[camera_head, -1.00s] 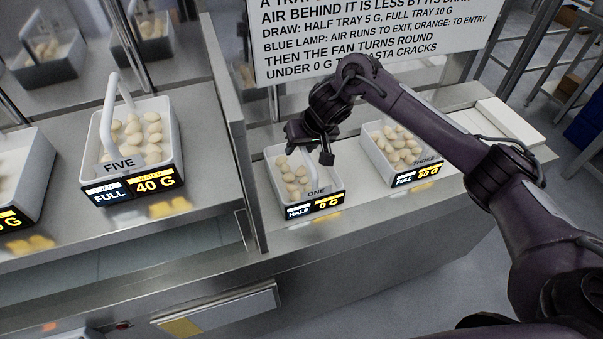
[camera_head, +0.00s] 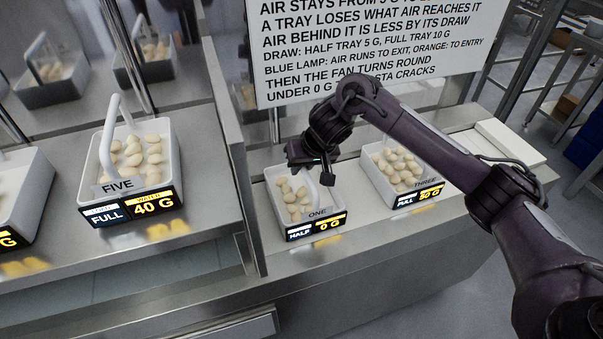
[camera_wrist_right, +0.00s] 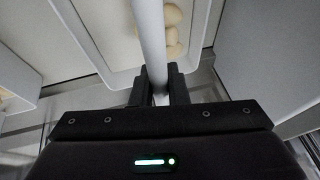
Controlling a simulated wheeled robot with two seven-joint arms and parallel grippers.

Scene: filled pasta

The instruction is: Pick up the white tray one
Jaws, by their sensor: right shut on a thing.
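The white tray one (camera_head: 277,212) stands on the steel counter in the head view, holding several pale filled pasta pieces (camera_head: 292,196). Its front label reads ONE, HALF, 0 G. My right gripper (camera_head: 326,180) is over the tray, shut on its upright handle. In the right wrist view the white handle (camera_wrist_right: 151,40) passes between the two dark fingers (camera_wrist_right: 159,88), and the tray's rim and some pasta show beyond. My arm hides part of the handle in the head view. I cannot see a gap under the tray. My left gripper is not in view.
Tray three (camera_head: 375,172) stands close at the right, labelled FULL, 50 G. Tray five (camera_head: 172,165), FULL, 40 G, stands left behind an upright divider (camera_head: 237,150). A lettered sign (camera_head: 370,50) stands behind my arm. Bare counter (camera_head: 455,140) shows right of tray three.

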